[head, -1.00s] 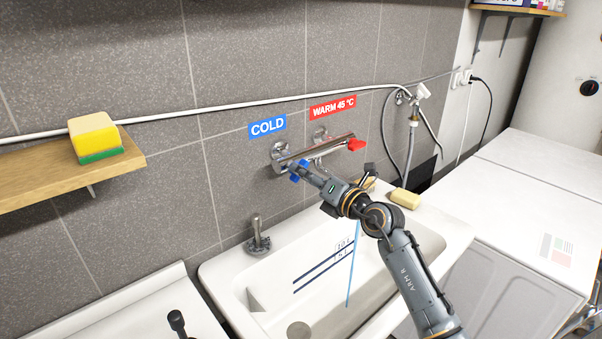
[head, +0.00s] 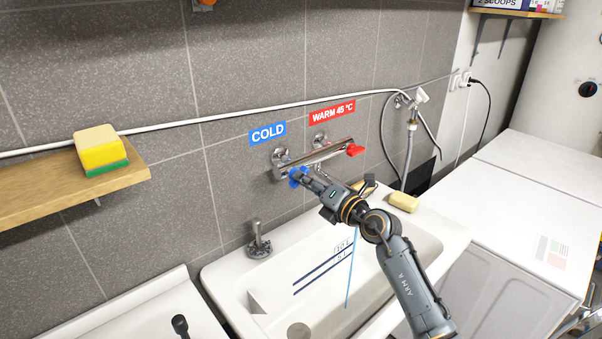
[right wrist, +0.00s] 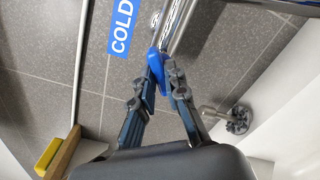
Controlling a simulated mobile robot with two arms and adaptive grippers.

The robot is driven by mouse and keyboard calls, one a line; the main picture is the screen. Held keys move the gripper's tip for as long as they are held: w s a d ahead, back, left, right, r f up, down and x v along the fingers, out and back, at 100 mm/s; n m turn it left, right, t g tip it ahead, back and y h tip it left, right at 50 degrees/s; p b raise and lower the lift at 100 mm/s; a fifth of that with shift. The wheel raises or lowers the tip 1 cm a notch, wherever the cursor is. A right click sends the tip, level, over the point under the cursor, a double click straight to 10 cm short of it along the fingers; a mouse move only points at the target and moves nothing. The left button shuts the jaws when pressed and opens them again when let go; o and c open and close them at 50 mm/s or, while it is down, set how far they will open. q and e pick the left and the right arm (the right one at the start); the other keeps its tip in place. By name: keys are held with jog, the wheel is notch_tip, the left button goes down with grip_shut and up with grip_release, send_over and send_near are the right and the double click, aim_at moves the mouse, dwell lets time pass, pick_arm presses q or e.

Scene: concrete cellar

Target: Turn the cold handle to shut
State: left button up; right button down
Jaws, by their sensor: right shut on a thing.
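The blue cold handle (head: 293,182) is on the left end of the chrome mixer tap (head: 318,157), below the blue COLD label (head: 267,133). My right gripper (head: 299,177) reaches it from the lower right and is shut on it. In the right wrist view the blue handle (right wrist: 156,64) shows between the fingertips (right wrist: 160,68), at the end of the chrome body. The fingers hide part of the handle. A thin blue stream (head: 351,275) falls into the basin, and my arm hides its upper end. My left gripper does not show.
The red handle (head: 355,150) is at the tap's right end, below the WARM label (head: 332,112). A soap bar (head: 404,202) lies on the sink's (head: 212,285) back rim. A shelf (head: 60,195) with a sponge (head: 100,150) juts out at left.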

jog(key=m+p, duration=0.2)
jog(key=p, duration=0.1)
jog(key=shift+m+p, duration=0.3)
jog(key=shift+m, duration=0.1)
dwell(0.4)
jog(key=shift+m+p, duration=2.3)
jog(key=shift+p, duration=0.45)
jog(key=c, duration=1.2)
grip_release()
